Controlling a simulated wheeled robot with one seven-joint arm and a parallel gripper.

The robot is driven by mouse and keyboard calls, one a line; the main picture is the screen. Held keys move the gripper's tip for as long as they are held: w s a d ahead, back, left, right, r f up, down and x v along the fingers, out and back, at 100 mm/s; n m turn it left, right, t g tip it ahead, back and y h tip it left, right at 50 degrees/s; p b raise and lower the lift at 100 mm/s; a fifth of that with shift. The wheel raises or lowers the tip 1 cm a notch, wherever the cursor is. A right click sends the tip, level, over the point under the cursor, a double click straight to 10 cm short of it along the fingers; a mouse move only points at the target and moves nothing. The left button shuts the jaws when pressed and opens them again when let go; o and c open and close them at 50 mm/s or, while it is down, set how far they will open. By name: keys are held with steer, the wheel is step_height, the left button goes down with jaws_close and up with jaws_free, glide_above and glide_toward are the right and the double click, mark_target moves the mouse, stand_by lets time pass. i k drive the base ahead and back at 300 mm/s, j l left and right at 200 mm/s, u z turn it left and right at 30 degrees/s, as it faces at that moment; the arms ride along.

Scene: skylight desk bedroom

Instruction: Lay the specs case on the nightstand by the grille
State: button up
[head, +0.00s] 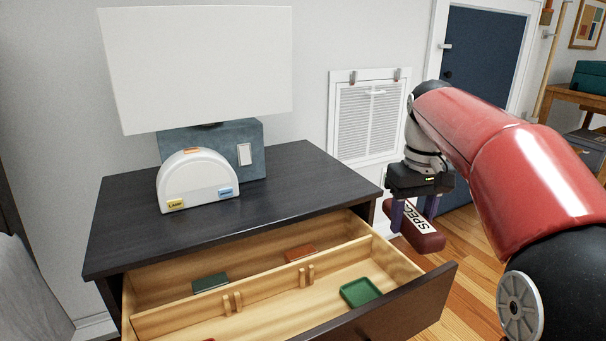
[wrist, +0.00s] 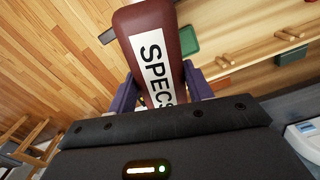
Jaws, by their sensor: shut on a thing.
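The specs case (head: 416,232) is dark red with a white label reading SPECS. My gripper (head: 417,215) is shut on it and holds it in the air, to the right of the nightstand and near the drawer's right end. The case also fills the upper middle of the wrist view (wrist: 150,22), between the purple fingers of my gripper (wrist: 165,90). The nightstand (head: 285,192) has a dark top, with its right part bare. The grille (head: 367,122) is a white louvred panel on the wall behind the nightstand's right end.
The nightstand's drawer (head: 408,315) is pulled open and holds a green tray (head: 360,292), a dark green item (head: 210,283) and a brown item (head: 299,252). A lamp (head: 212,145) and a white rounded device (head: 198,180) stand on the top's left half. Wooden floor lies to the right.

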mark_target(312, 184)
steer(key=i+l+z, duration=0.15)
steer(key=l+z, duration=0.25)
steer(key=i+l+z, duration=0.2)
steer(key=z, duration=0.25)
steer(key=i+l+z, duration=0.2)
steer(key=z, duration=0.2)
steer(key=i+l+u, duration=0.15)
steer(key=i, duration=0.2)
steer(key=i+l+u, duration=0.2)
steer(key=i, duration=0.15)
steer(key=i+u, duration=0.15)
steer(key=u, duration=0.3)
steer(key=i+u, duration=0.15)
steer(key=u, duration=0.3)
steer(key=i+u, duration=0.15)
steer(key=u, duration=0.3)
steer(key=i+l+u, duration=0.1)
steer(key=u, duration=0.35)
steer(key=i+u, duration=0.25)
steer(key=u, duration=0.25)
steer(key=i+l+u, duration=0.2)
steer(key=u, duration=0.3)
steer(key=i+l+u, duration=0.2)
steer(key=u, duration=0.3)
steer(key=i+l+u, duration=0.1)
steer(key=l+u, duration=0.35)
steer(key=j, duration=0.1)
